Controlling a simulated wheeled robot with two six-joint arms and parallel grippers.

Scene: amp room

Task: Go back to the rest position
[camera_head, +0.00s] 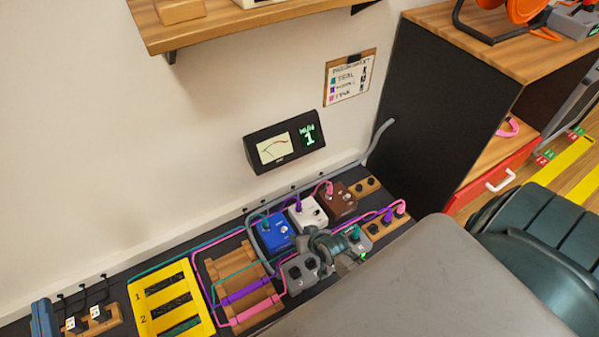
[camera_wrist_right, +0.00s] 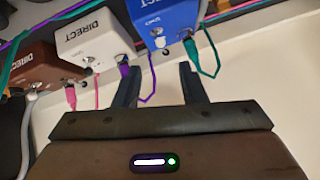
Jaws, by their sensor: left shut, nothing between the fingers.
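The bench holds a yellow cable holder (camera_head: 140,313), a wooden rack (camera_head: 215,268) with coloured cables, and grey pedals (camera_head: 299,273). A meter (camera_head: 285,140) hangs on the wall under a wooden shelf (camera_head: 215,25). A black cabinet (camera_head: 430,110) stands at right, beside a red drawer (camera_head: 490,190).

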